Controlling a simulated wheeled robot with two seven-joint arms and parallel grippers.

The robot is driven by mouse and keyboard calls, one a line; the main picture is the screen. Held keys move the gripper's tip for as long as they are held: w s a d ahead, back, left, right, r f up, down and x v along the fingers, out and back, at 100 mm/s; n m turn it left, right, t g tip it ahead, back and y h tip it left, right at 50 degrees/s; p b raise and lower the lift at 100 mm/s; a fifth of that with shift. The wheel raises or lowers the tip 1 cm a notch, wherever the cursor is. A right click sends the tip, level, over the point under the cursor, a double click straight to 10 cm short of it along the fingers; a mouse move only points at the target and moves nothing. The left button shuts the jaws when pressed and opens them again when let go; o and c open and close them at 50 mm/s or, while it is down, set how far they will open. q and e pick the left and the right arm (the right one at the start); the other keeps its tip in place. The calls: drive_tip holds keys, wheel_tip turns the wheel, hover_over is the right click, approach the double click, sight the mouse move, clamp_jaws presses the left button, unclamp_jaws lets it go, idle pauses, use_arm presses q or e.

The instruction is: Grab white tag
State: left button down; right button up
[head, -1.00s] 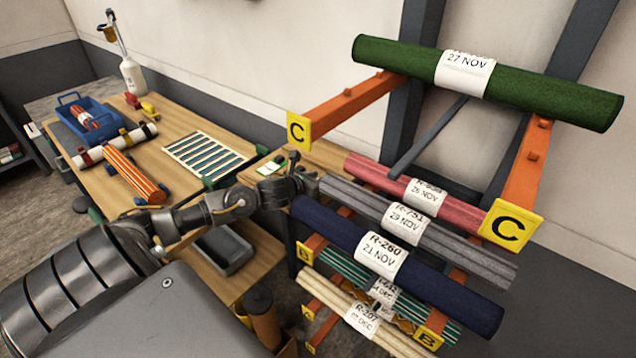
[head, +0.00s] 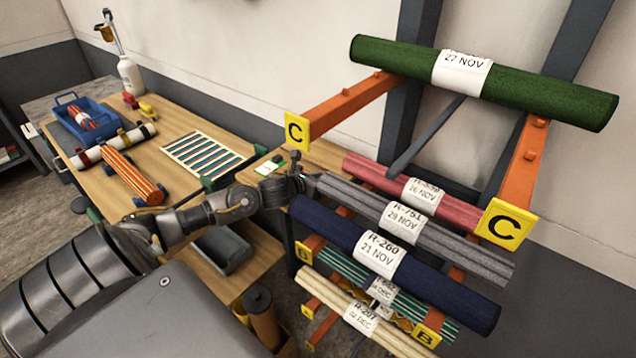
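White paper tags wrap the rolled rugs on the rack: on the green roll (head: 462,72), the red roll (head: 422,191), the grey roll (head: 404,221), the navy roll (head: 381,255) and the cream roll (head: 362,317). A small white-and-green card (head: 268,168) lies on the bench just beyond my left wrist. My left gripper (head: 306,183) is at the left end of the grey roll, left of the tags. Its fingers are small and dark, so I cannot tell whether they are open or touch the roll. My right gripper is out of view.
Orange rack arms with yellow letter plates (head: 503,223) project around the rolls. The wooden bench (head: 185,135) holds a striped flat piece (head: 203,156), an orange striped roll (head: 133,177), a blue basket (head: 86,117) and a white bottle (head: 131,75). A grey tray (head: 222,250) sits below.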

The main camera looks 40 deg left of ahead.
use_arm(q)
drive_tip(key=shift+r, duration=0.5)
wheel_tip(320, 180, up, 2)
drive_tip(key=shift+a+r+b, duration=0.15)
drive_tip(key=shift+r+b, duration=0.05)
drive_tip(key=shift+b, duration=0.15)
drive_tip(key=s+a+r+p, duration=0.2)
drive_tip(key=s+a+r, duration=0.6)
drive_tip(key=a, duration=0.3)
drive_tip(key=shift+r, duration=0.8)
